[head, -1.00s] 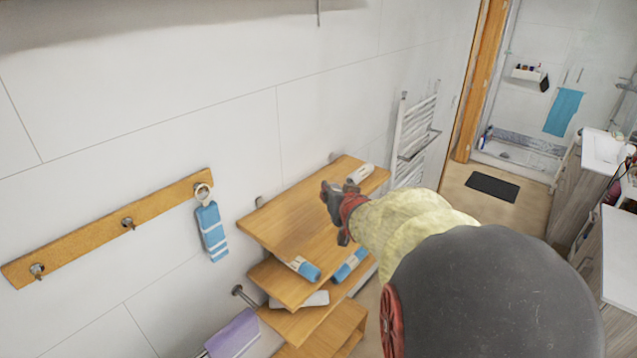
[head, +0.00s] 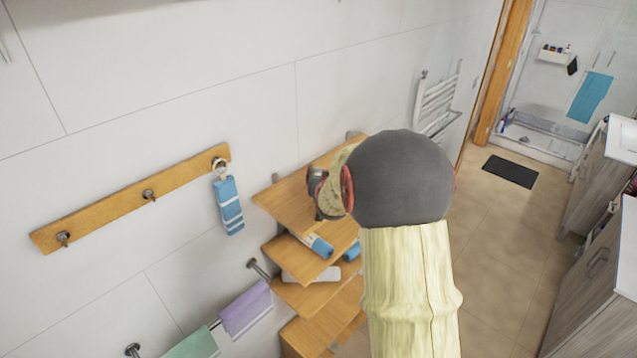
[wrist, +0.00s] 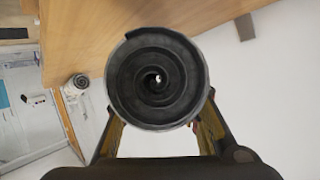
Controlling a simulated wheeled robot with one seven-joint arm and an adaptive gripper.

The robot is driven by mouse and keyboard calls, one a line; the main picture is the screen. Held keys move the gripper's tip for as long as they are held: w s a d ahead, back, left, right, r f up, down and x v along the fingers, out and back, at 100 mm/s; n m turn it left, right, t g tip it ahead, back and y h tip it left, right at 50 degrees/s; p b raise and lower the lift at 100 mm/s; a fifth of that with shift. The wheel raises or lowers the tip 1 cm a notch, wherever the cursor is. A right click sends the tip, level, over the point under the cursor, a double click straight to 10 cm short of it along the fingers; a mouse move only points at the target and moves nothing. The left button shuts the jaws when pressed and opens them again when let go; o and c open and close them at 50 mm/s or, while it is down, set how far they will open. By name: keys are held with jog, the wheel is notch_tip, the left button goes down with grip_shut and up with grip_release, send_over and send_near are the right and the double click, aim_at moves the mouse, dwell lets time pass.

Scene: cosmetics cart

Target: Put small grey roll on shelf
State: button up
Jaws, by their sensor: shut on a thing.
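My gripper (head: 322,192) is shut on a small grey roll (wrist: 180,58). In the wrist view the roll's dark spiral end faces the camera, between my gripper's two fingers (wrist: 158,125). The wooden shelf unit's top board (head: 282,205) is behind my gripper in the head view, and its wood fills the upper part of the wrist view (wrist: 85,22). In the head view the held roll is not clearly seen, and my arm covers the right part of the top board. I cannot tell whether the roll touches the board.
Blue-and-white rolls (head: 320,245) lie on the board below. A pale roll (wrist: 80,81) shows at the left of the wrist view. A wooden hook rail (head: 110,208) with a hanging blue towel (head: 228,206) and a towel radiator (head: 437,103) are on the wall.

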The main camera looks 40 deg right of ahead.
jog(key=shift+w+f, duration=0.2)
jog(key=shift+f, duration=0.1)
notch_tip(320, 180, down, 3)
jog(key=shift+w+p, duration=0.1)
jog(key=shift+p, duration=0.2)
jog(key=shift+f, duration=0.1)
jog(key=o, duration=1.2)
jog(key=shift+c, duration=0.2)
